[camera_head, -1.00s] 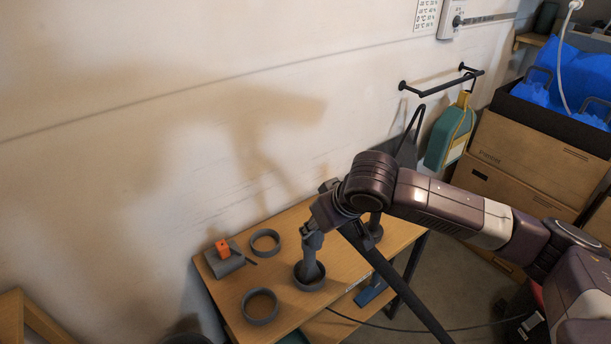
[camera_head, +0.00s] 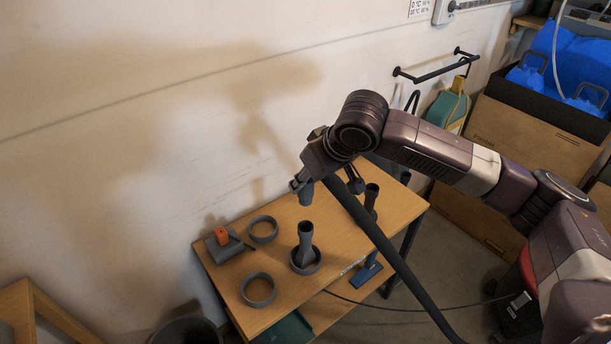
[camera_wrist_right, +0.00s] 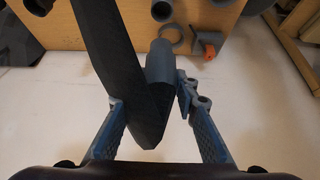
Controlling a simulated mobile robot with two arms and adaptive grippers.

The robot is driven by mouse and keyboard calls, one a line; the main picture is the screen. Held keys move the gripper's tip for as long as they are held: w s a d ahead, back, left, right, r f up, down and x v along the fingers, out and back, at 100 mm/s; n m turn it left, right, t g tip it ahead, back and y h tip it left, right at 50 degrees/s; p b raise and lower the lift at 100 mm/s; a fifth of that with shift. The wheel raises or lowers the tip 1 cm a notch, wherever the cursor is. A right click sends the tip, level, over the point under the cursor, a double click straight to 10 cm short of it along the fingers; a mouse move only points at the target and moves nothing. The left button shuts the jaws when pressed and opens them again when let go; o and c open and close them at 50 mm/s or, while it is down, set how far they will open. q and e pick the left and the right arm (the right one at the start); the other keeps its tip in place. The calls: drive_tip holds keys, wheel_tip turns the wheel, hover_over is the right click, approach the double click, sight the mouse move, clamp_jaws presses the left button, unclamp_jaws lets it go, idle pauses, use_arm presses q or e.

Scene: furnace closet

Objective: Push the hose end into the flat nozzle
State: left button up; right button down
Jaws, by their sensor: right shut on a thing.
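My right gripper (camera_head: 318,186) is shut on the grey hose end (camera_head: 305,194), which points down. In the right wrist view the hose end (camera_wrist_right: 160,62) sits between the two blue-grey fingers (camera_wrist_right: 152,98), with the dark hose (camera_wrist_right: 105,60) bent beside it. The hose (camera_head: 390,255) also runs down to the lower right in the head view. A grey nozzle (camera_head: 306,236), likely the flat one, stands upright in a ring (camera_head: 306,268) on the wooden bench. The hose end appears above its open top, apart from it. My left gripper is not in view.
Two empty rings (camera_head: 259,289) and a grey piece with an orange block (camera_head: 221,236) are on the left of the bench (camera_head: 340,240). Other upright dark fittings (camera_head: 371,196) stand behind the hose. A blue tool (camera_head: 367,271) is lower down. The wall is close behind.

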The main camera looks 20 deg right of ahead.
sight(310, 200)
wheel_tip(310, 200, down, 4)
drive_tip(key=shift+f+b, duration=0.1)
drive_tip(key=shift+b, duration=0.25)
drive_tip(key=shift+f, duration=1.75)
drive_tip(key=shift+r, duration=0.1)
drive_tip(key=shift+p, duration=0.6)
drive_tip(key=shift+p, duration=0.55)
drive_tip(key=shift+f+b, duration=0.35)
drive_tip(key=shift+f, duration=1.6)
drive_tip(key=c, duration=1.4)
unclamp_jaws()
drive_tip(key=shift+r, duration=0.1)
drive_tip(key=shift+c, duration=0.2)
